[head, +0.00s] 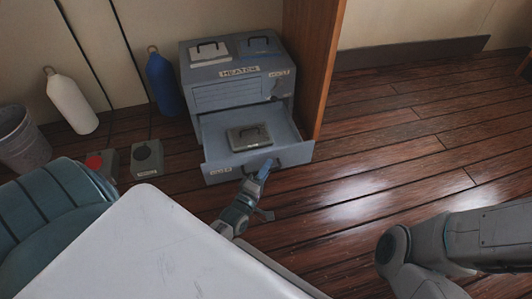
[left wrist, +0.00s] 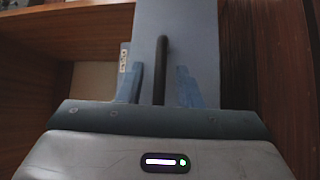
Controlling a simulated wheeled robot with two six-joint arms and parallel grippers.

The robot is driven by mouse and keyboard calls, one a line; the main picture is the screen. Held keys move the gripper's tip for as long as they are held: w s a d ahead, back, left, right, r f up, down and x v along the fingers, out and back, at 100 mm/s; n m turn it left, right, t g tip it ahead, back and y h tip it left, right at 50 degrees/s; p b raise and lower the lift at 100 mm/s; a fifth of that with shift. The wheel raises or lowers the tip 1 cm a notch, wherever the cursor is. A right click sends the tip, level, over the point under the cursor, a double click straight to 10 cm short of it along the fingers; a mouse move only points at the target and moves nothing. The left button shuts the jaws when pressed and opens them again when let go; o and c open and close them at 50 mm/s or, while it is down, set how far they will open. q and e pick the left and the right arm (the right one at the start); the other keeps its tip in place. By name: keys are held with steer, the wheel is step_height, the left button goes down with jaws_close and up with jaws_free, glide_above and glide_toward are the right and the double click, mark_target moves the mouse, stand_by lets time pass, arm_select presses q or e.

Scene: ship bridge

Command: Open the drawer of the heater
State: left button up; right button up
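The heater (head: 225,96) is a grey-blue box with a "HEATER" label, standing against a wooden panel. Its lower drawer (head: 219,134) is pulled well out, and a small grey case (head: 249,138) with a dark handle lies in it. My left gripper (head: 264,172) is at the drawer's front, right of its middle. In the left wrist view, the blue fingers of the left gripper (left wrist: 160,88) stand apart on either side of the dark drawer handle (left wrist: 160,60), with gaps at both sides. Only links of my right arm show at lower right; its gripper is out of view.
A blue bottle (head: 161,82), a white bottle (head: 72,104), a bin (head: 22,140) and two small grey boxes, one (head: 148,158) near the drawer, stand left of the heater. The wooden panel (head: 312,65) borders it at right. Wooden floor (head: 400,130) is clear to the right.

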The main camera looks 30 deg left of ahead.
arm_select(q)
steer(key=s+f+p, duration=0.1)
steer(key=s+p, duration=0.3)
steer(key=s, duration=0.6)
steer(key=shift+s+d+f, duration=0.25)
steer(key=shift+s+d, duration=0.1)
steer(key=shift+d, duration=0.05)
